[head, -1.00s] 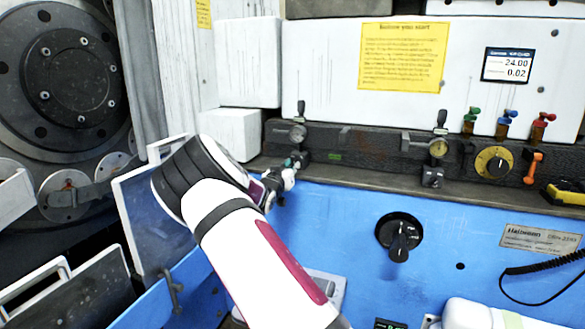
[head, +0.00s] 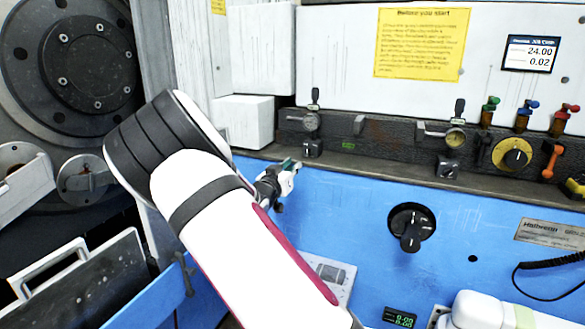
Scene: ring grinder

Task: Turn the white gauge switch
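The gauge with the pale, whitish dial (head: 311,121) sits at the left end of the dark rail, with a black lever standing above it. A small black switch block (head: 312,148) sits just below this gauge. A second gauge with a yellowish dial (head: 456,137) is farther right, with a similar black block (head: 448,167) below it. My gripper (head: 290,172) is small in the head view, just below and left of the left switch block, in front of the blue panel's top edge. It appears apart from the block. My arm hides part of it; its finger opening is unclear.
The blue panel (head: 345,215) carries a large black rotary knob (head: 411,227). A yellow dial (head: 512,153), coloured valves (head: 525,115) and an orange lever (head: 552,160) line the rail's right side.

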